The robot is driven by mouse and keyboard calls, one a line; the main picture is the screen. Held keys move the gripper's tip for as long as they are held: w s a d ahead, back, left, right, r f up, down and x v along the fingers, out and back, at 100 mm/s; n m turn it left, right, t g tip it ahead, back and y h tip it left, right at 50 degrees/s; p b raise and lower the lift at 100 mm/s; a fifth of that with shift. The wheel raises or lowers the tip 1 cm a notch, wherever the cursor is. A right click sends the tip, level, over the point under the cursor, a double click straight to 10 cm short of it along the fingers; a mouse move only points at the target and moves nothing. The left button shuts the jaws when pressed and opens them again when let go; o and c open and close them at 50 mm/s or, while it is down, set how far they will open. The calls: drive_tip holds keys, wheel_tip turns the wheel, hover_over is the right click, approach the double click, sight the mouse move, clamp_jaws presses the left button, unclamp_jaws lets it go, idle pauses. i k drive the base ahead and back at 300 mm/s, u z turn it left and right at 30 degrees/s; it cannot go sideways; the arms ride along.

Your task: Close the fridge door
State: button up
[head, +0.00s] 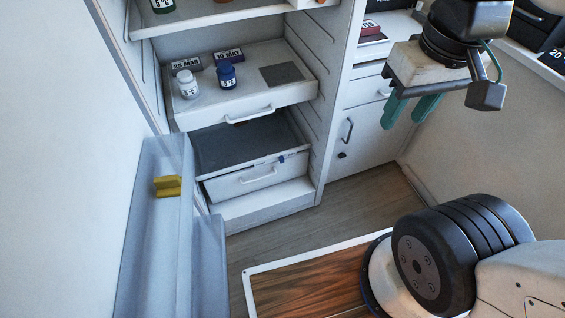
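The fridge (140,65) is a tall white cabinet with its front open. Its door (155,245) is swung open at the lower left, with the inner side and door bins showing. A yellow piece (167,186) sits on the door's inner side. The door's lower end runs out of view, and its outer handle is not visible. My gripper (405,110), with two teal fingers pointing down, is at the upper right, well to the right of the door and touching nothing. The fingers are apart with nothing between them.
Inside the fridge are a white bottle (187,84), a blue bottle (226,76), dated boxes and a drawer (255,180) that looks partly pulled out. A white counter cabinet (365,130) stands to the right. A white-edged wooden mat (310,285) lies on the floor. Floor before the fridge is clear.

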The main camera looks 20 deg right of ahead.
sight(86, 231)
drive_tip(key=z, duration=1.4)
drive_tip(key=k, duration=2)
drive_tip(key=u, duration=0.8)
drive_tip(key=k, duration=0.55)
drive_tip(key=u, duration=0.8)
